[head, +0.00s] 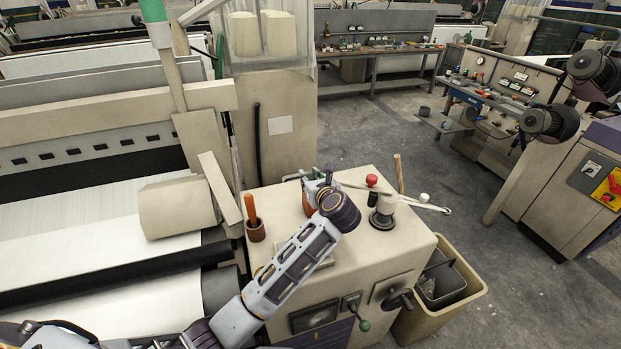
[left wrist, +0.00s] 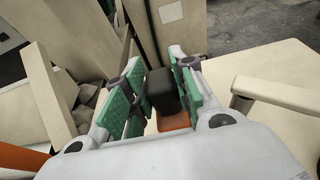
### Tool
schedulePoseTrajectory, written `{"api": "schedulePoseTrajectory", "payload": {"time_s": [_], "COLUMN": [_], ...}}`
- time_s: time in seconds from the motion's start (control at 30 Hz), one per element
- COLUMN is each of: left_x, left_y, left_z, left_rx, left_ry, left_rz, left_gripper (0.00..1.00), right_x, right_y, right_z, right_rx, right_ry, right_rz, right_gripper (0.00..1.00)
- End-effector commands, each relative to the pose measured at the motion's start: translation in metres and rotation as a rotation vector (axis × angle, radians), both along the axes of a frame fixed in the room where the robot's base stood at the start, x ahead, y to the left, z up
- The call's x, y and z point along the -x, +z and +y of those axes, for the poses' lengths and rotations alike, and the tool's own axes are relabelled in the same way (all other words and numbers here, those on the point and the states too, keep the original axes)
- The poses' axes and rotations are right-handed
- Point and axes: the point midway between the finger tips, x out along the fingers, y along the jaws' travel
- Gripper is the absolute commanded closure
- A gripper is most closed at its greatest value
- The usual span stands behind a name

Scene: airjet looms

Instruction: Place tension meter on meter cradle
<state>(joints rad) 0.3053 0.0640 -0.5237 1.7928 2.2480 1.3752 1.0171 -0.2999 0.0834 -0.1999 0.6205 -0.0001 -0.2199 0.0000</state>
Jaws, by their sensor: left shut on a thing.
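My left gripper (head: 318,182) is over the back part of the beige cabinet top (head: 405,245), with my arm reaching in from below. In the left wrist view, the gripper (left wrist: 158,100) is shut on a black and orange thing, which looks like the tension meter (left wrist: 162,90). Its orange part (head: 308,206) shows beside my wrist in the head view; the rest is mostly hidden. I cannot surely pick out the meter cradle. A flat pale framed item (head: 326,263) lies on the cabinet top, partly behind my forearm. My right gripper is not in view.
A beige bin (head: 470,300) is beside the cabinet. Loom parts fill the left.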

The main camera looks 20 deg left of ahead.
Motion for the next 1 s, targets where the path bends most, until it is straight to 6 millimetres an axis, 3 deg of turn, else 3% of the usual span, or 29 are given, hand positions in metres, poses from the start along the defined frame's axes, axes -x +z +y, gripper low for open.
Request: {"api": "schedulePoseTrajectory", "payload": {"time_s": [0.33, 0.37, 0.5, 1.0], "left_x": [-0.0001, 0.0001, 0.0, -0.0002], "left_y": [-0.0023, -0.0028, -0.0023, 0.0007], "left_z": [-0.0003, -0.0002, -0.0001, 0.0001], "left_rx": [0.0, 0.0, 0.0, -0.001], "left_ry": [0.0, 0.0, 0.0, 0.0], "left_rz": [-0.001, 0.0, 0.0, -0.001], "left_gripper": [1.0, 0.71, 0.53, 0.52], "right_x": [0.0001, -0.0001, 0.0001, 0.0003], "right_y": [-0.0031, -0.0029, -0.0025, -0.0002], "right_z": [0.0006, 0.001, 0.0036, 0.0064], "right_rx": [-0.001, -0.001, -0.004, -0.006], "right_ry": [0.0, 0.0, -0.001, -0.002], "right_rz": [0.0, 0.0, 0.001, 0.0], "right_gripper": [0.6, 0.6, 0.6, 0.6]}}
